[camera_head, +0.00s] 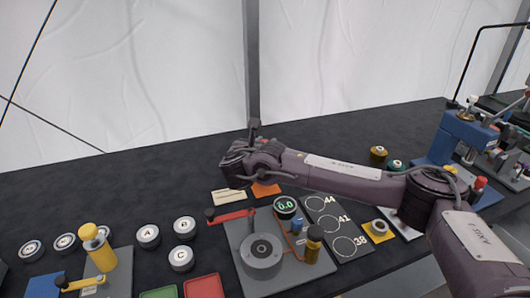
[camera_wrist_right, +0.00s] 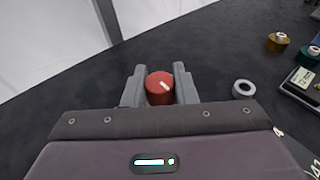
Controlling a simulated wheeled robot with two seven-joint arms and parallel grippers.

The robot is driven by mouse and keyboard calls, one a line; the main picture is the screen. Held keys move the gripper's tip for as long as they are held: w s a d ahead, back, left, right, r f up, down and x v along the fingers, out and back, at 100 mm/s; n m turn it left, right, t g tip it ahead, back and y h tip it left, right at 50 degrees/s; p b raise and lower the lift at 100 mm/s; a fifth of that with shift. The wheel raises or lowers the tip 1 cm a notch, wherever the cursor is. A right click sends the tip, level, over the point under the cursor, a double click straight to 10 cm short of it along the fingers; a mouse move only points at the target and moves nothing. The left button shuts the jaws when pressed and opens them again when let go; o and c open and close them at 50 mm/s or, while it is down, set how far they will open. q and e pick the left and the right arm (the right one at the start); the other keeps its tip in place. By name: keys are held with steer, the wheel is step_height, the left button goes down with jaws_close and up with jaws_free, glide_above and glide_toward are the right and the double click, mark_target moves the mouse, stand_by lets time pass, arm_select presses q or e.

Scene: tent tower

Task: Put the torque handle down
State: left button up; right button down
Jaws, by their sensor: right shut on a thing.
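My right gripper (camera_head: 237,172) hangs over the black table, behind the grey fixture, at the end of my purple arm. I take this piece to be the torque handle. In the head view the held piece is hidden by the gripper, and I cannot tell its height above the table. My left gripper is not in view.
A grey fixture (camera_head: 261,273) with a red lever (camera_head: 232,217) and a green-lit gauge (camera_head: 286,206) stands in front of the gripper. A white card (camera_head: 228,197) and an orange card (camera_head: 266,190) lie nearby. A blue press (camera_head: 463,140) stands right. The table's back left is clear.

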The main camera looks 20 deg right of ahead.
step_height(320, 180, down, 3)
steer(key=shift+r, duration=0.1)
steer(key=shift+f, duration=0.25)
steer(key=c, duration=1.2)
jaws_free()
steer(key=shift+o, duration=0.2)
steer(key=shift+r, duration=0.1)
steer(key=shift+s, duration=0.15)
steer(key=b+v, duration=0.1)
steer(key=v, duration=1.1)
